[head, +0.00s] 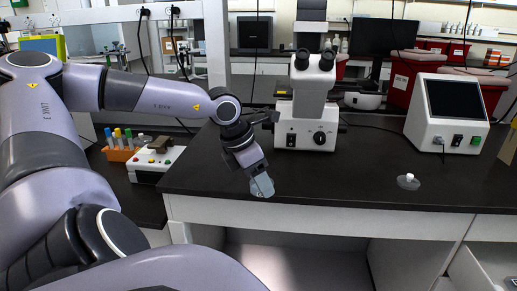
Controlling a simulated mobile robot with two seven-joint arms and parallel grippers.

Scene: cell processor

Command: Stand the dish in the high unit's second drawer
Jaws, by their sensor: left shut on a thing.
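My left gripper (256,174) reaches in over the front edge of the black bench. It is shut on a small clear, bluish dish (262,187), which hangs tilted at the fingertips. The gripper hides part of the dish. At the lower right, below the bench top, a white open drawer or compartment (490,262) is cut off by the picture's edge. I cannot tell which unit or drawer level it belongs to. My right gripper is out of view.
On the black bench (350,185) stand a white microscope (306,105) and a white device with a dark screen (447,112). A clear round piece with a white knob (408,181) lies at right. A tube rack (120,152) and control box (157,163) stand at left.

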